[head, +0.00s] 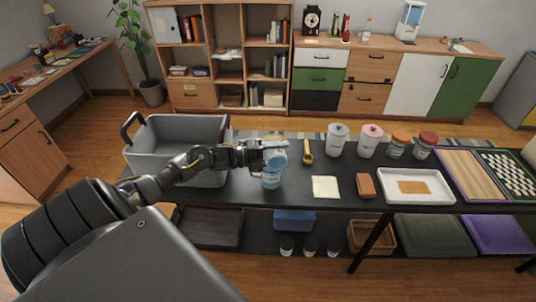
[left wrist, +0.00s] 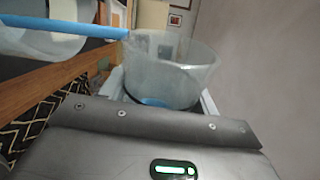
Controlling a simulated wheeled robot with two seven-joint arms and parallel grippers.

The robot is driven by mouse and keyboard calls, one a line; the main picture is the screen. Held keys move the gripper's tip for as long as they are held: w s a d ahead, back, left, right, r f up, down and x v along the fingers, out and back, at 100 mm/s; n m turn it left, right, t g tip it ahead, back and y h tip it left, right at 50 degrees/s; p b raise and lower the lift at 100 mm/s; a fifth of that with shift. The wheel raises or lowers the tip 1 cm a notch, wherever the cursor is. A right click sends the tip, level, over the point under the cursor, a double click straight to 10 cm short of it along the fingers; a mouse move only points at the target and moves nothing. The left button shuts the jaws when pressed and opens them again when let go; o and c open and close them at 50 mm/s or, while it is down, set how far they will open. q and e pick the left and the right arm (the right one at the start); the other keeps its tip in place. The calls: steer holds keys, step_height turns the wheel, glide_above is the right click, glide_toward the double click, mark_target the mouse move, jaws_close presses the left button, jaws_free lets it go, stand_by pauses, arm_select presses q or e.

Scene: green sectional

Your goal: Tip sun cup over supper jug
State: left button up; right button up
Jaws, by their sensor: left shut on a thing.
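My left gripper (head: 264,153) is shut on a small pale cup (head: 275,143), taken as the sun cup. In the left wrist view it shows as a clear, frosted cup (left wrist: 172,72) between the fingers. Just below in the head view, a light blue and white vessel (head: 271,181), likely the supper jug, stands on the black table. The gripper and cup partly hide its top. A white vessel with a blue bar (left wrist: 70,28) shows at the upper left of the wrist view. I cannot tell whether anything is in the cup. My right gripper is not in view.
A grey tub (head: 178,132) stands left of the cup. A yellow scoop-like tool (head: 307,153), a cream square (head: 325,187), a brown block (head: 366,186) and a white tray (head: 415,187) lie to the right. Several lidded containers, including a pink-lidded one (head: 370,141), stand behind them.

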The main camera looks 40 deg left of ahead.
arm_select(q)
steer(key=shift+r, duration=0.1)
steer(key=shift+n, duration=0.3)
steer(key=shift+w+r, duration=0.1)
stand_by(0.3)
steer(key=shift+a+r+n, duration=0.1)
steer(key=shift+n, duration=0.2)
steer(key=m+b, duration=0.1)
steer(key=b, duration=0.1)
steer(key=f+m+b, duration=0.1)
steer(key=shift+s+d+f+m, duration=0.1)
steer(key=shift+s+d+m, duration=0.15)
steer(key=shift+m, duration=0.35)
steer(key=shift+r, duration=0.3)
